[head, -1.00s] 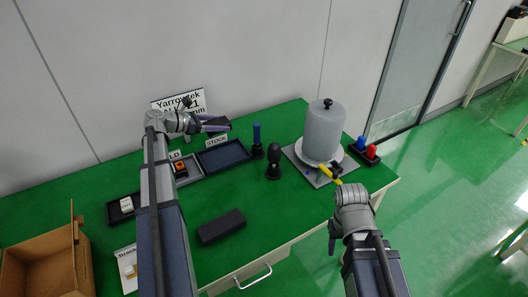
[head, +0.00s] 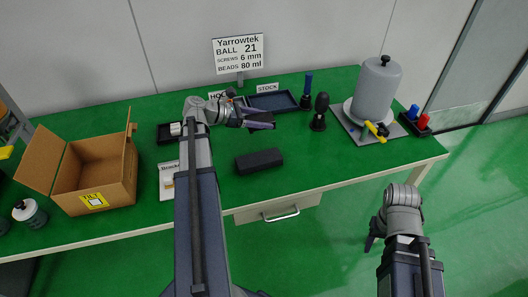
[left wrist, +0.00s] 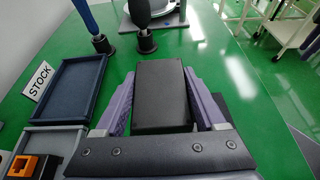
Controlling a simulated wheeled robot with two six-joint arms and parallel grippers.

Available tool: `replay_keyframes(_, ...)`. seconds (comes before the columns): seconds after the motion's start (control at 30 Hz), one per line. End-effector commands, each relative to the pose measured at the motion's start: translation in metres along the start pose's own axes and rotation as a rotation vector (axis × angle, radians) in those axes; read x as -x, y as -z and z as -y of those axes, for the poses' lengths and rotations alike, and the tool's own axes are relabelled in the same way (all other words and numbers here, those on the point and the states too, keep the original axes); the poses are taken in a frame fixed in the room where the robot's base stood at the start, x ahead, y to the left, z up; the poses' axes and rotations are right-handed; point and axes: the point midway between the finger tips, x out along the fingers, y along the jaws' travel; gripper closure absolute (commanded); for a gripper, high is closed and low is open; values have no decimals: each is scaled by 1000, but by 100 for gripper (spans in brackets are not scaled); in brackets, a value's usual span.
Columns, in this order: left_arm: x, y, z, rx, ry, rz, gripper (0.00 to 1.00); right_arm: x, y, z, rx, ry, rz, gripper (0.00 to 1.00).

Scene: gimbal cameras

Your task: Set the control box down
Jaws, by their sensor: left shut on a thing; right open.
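The control box, a plain black block (left wrist: 160,95), sits between the purple fingers of my left gripper (left wrist: 162,108) in the left wrist view. The fingers are shut on its two sides. In the head view my left gripper (head: 258,120) holds it above the green table, in front of the stock tray (head: 272,101). The fingers hide much of the box there, and I cannot tell its height above the table. My right gripper (head: 371,238) is open and empty, off the table's front edge.
A dark case (head: 259,161) lies in front of my left gripper. A black-headed tool (head: 320,112) and a blue-handled tool (head: 307,90) stand to the right, near a grey cylinder (head: 376,90). An open cardboard box (head: 95,180) is at left.

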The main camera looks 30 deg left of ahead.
Motion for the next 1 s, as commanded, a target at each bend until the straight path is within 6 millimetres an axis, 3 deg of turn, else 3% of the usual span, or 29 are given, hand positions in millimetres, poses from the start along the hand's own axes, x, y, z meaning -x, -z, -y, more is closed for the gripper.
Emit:
replay_keyframes(0.3,-20,48,0,0,0,0,92,-52,3,5,0,0,0,50)
replay_keyframes(0.63,-23,56,0,0,0,0,92,-60,3,6,0,0,0,50)
replay_keyframes(1.0,-37,90,0,0,0,0,92,-97,6,9,0,0,0,50)
